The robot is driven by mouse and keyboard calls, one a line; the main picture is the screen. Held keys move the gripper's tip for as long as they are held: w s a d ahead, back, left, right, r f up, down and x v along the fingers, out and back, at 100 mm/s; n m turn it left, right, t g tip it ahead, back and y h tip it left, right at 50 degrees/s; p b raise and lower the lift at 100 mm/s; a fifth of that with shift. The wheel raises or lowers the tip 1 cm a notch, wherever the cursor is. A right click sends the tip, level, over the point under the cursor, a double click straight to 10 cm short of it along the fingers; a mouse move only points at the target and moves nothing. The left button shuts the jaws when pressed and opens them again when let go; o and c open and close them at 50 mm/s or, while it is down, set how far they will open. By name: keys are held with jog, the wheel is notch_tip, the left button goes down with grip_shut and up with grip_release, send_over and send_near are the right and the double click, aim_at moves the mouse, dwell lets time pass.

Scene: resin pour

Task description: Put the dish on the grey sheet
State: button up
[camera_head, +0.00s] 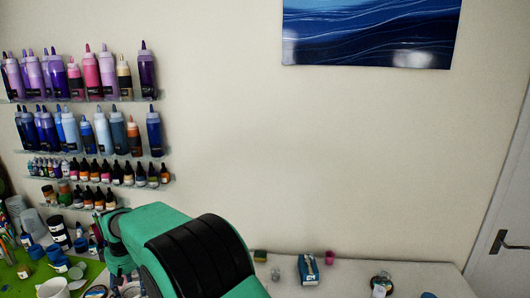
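I cannot make out the dish or the grey sheet in the head view; only the back strip of the work surface shows along the bottom edge. My green and black arm covers the lower middle and hides part of the surface behind it. My gripper is not visible.
A green mat (17,283) at lower left is crowded with jars, cups and a white mug (53,289). Bottle shelves line the left wall. On the pale table (352,277) stand a blue box (308,270), a pink cup (329,258) and a sponge (260,256). A door (502,215) is at right.

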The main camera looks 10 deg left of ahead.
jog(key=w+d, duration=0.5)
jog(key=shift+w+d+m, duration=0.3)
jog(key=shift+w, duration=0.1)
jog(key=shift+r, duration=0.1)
